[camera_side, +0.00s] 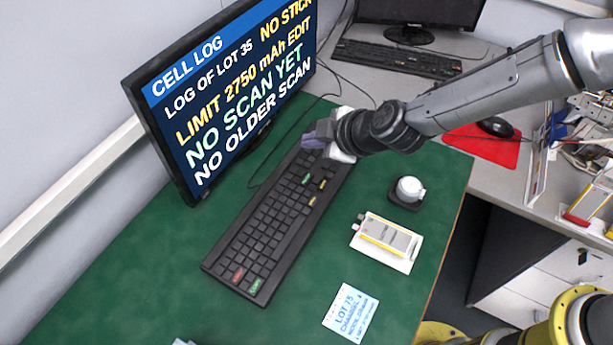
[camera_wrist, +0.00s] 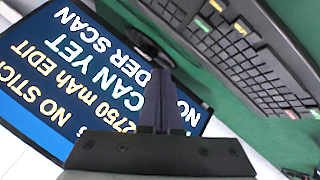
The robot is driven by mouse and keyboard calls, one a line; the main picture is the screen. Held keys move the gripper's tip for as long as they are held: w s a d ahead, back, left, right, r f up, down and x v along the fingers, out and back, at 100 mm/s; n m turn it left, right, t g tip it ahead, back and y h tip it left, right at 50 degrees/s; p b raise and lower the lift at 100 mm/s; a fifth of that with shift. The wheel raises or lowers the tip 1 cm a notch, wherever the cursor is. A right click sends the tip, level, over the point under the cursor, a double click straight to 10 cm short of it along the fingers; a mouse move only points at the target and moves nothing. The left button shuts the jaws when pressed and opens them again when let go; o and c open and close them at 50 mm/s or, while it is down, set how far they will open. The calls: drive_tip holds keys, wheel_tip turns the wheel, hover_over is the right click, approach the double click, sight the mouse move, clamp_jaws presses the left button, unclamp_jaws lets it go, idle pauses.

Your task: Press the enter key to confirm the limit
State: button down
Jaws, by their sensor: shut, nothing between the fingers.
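A black keyboard (camera_side: 262,235) lies on the green mat below the monitor. It has a few green and yellow keys near its far end and a red and a green key at its near end; their labels are too small to read, so I cannot tell which is enter. The monitor (camera_side: 225,95) reads "LIMIT 2750 mAh EDIT" in yellow. My gripper (camera_side: 310,141) is shut and empty, at the far end of the keyboard; I cannot tell its height. In the wrist view the fingers (camera_wrist: 159,78) cross in front of the monitor, with the keyboard (camera_wrist: 245,60) beside them.
A second keyboard (camera_side: 398,58) and a red mat (camera_side: 483,146) are farther back. Green mat (camera_side: 130,270) is bare at left.

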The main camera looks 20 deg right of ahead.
drive_tip(key=shift+f, duration=0.1)
drive_tip(key=shift+f, duration=4.25)
drive_tip(key=shift+f, duration=0.1)
drive_tip(key=shift+f, duration=0.35)
drive_tip(key=shift+f, duration=0.45)
drive_tip(key=shift+r, duration=0.85)
drive_tip(key=shift+r, duration=2.55)
